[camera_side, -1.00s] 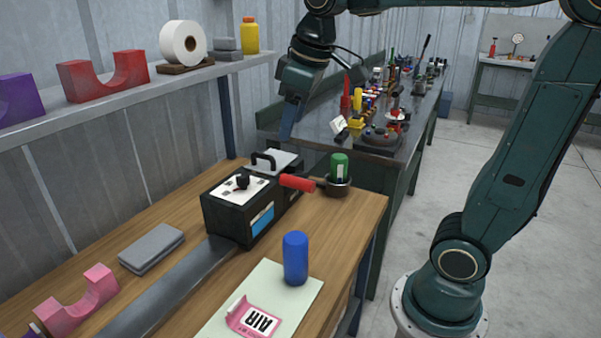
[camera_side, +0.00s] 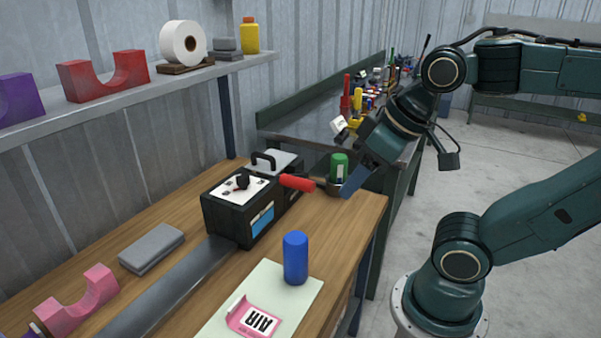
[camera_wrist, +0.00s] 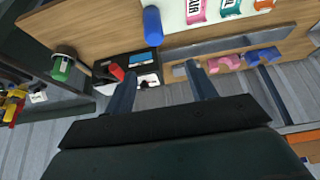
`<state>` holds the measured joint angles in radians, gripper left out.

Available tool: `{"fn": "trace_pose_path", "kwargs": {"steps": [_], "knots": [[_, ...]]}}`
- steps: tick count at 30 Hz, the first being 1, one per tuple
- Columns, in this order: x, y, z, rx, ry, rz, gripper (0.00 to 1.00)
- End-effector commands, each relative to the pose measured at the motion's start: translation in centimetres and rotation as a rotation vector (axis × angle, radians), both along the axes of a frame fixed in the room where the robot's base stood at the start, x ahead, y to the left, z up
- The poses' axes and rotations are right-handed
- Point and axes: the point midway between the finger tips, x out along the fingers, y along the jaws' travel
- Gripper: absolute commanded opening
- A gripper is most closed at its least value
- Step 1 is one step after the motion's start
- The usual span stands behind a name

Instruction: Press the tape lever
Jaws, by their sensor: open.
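The tape machine (camera_side: 232,218) is a black box with a white top on the wooden bench; it also shows in the wrist view (camera_wrist: 115,63). Its lever has a red handle (camera_side: 297,182) that sticks out to the right, and the handle shows in the wrist view (camera_wrist: 117,72). My gripper (camera_side: 352,186) points down over the bench's right end, right of the red handle and apart from it. In the wrist view its two blue fingers (camera_wrist: 158,78) are spread with nothing held between them. In the side view the fingers overlap, so the gap is hidden.
A green-topped container (camera_side: 339,166) stands in a dark round dish just left of my fingers. A blue cylinder (camera_side: 295,258) stands on a pale mat (camera_side: 216,325) with a pink AIR label (camera_side: 254,318). A grey block (camera_side: 151,250) lies left. A cluttered second bench is behind.

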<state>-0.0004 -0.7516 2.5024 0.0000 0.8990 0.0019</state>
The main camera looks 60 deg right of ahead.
Motion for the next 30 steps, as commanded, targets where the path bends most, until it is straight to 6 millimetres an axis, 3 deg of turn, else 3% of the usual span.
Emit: {"fn": "trace_pose_path", "kwargs": {"steps": [13, 14, 22, 30], "knots": [[0.0, 0.0, 0.0, 0.000, 0.000, 0.001, 0.56], [0.0, 0.0, 0.1, 0.000, 0.000, 0.001, 0.54], [0.5, 0.1, 0.4, 0.007, 0.008, 0.000, 0.01], [2.7, 0.7, 2.0, 0.044, 0.051, 0.004, 0.00]]}}
